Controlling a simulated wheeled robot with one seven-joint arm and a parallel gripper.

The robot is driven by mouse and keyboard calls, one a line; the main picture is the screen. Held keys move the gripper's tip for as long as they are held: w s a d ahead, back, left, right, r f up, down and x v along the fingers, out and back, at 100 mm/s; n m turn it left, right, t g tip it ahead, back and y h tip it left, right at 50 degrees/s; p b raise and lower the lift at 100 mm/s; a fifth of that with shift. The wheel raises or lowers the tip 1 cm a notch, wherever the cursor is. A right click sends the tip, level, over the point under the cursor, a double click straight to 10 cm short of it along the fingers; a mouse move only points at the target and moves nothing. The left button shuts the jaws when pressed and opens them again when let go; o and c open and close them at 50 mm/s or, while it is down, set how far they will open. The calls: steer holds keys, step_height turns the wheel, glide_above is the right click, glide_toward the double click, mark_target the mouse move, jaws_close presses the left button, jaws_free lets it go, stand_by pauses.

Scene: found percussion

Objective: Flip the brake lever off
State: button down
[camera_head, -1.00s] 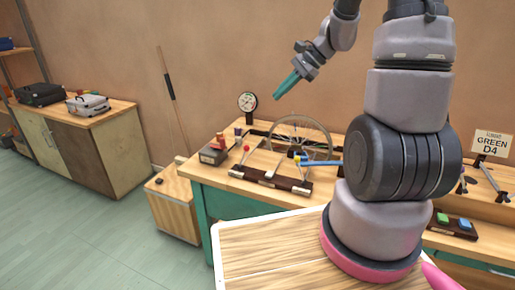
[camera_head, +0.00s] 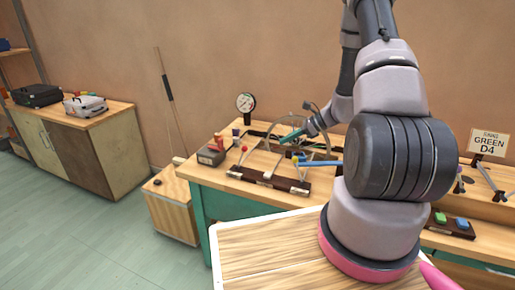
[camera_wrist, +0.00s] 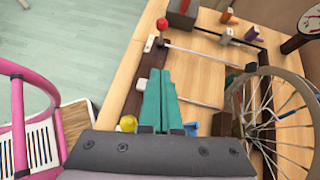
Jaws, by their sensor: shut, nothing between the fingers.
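A spoked wheel (camera_wrist: 285,115) stands on the workbench at the right of the wrist view. Two ball-ended levers stand by a dark wooden base (camera_head: 270,181): one has a red knob (camera_head: 244,149), the other a yellow knob (camera_wrist: 128,124). The red knob also shows at the top of the wrist view (camera_wrist: 163,24). I cannot tell which lever is the brake lever. My gripper (camera_head: 286,139) has teal fingers and is shut and empty. It is over the bench in front of the wheel; in the wrist view its fingers (camera_wrist: 158,78) appear between the two knobs. Contact cannot be told.
A blue bar (camera_head: 320,163) lies beside the yellow knob's area. A round gauge (camera_head: 245,102) and a grey box with red pieces (camera_head: 211,156) stand at the bench's left. A pink-railed frame (camera_wrist: 18,110) is at the wrist view's left. Open floor lies left of the bench.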

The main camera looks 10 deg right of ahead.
steer(key=a+r+x, duration=0.1)
steer(key=r+x, duration=0.1)
steer(key=x, duration=1.1)
steer(key=shift+w+a, duration=0.2)
steer(key=shift+w, duration=0.05)
steer(key=shift+r, duration=0.15)
steer(key=w+a+r+g+h, duration=0.2)
steer(key=w+a+g+h, duration=0.1)
steer(key=a, duration=0.4)
steer(key=shift+w+a+r+h, duration=0.2)
steer(key=shift+w+a+h, duration=0.15)
steer(key=shift+w+h, duration=0.75)
steer(key=shift+w, duration=0.2)
